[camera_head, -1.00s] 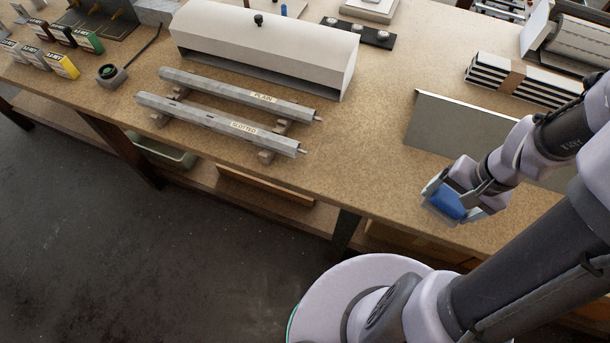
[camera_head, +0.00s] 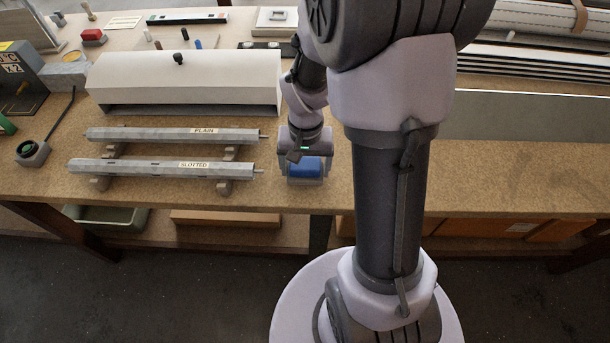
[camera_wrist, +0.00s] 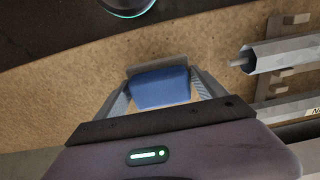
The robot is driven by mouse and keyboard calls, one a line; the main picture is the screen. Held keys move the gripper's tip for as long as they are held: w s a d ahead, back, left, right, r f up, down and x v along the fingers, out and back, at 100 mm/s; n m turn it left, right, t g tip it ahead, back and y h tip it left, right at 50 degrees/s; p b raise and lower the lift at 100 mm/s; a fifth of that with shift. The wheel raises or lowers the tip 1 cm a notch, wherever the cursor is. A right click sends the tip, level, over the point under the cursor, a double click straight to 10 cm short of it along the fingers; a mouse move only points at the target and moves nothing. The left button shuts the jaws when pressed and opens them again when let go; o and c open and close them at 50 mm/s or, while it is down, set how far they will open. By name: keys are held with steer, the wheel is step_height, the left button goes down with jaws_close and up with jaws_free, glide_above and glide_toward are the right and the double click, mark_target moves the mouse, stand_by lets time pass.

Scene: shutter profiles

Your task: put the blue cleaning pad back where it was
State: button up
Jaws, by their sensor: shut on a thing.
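The blue cleaning pad (camera_head: 305,168) is a small blue block between the jaws of my gripper (camera_head: 303,170), near the front edge of the workbench (camera_head: 400,199). In the wrist view the blue pad (camera_wrist: 160,87) sits between the two fingers of my gripper (camera_wrist: 160,92), with a grey strip along its far side. My gripper is shut on the pad. Whether the pad touches the bench top is hard to tell. No marked place for the pad can be made out.
The slotted bar (camera_head: 150,169) and plain bar (camera_head: 160,134) lie on supports just left of my gripper, their pins pointing towards it. A long cream cover (camera_head: 180,82) stands behind them. A metal sheet (camera_head: 520,115) stands at the right. The front bench strip at right is clear.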

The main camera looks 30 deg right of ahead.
step_height(320, 180, down, 3)
steer(key=shift+f+b, duration=0.1)
steer(key=shift+b, duration=0.55)
steer(key=shift+r, duration=0.2)
steer(key=shift+f, duration=0.1)
steer(key=o, duration=1.3)
steer(key=shift+c, duration=0.2)
step_height(320, 180, up, 12)
steer(key=p, duration=0.5)
steer(key=shift+s, duration=0.15)
step_height(320, 180, up, 5)
steer(key=t, duration=0.1)
glide_above(305, 175)
steer(key=a, duration=0.2)
steer(key=s+a+r+n+t+y, duration=0.2)
steer(key=s+a+r+t, duration=0.2)
steer(key=s+a+r, duration=0.5)
steer(key=shift+s+a+r+t, duration=0.3)
steer(key=shift+a+r, duration=0.5)
steer(key=shift+a, duration=0.4)
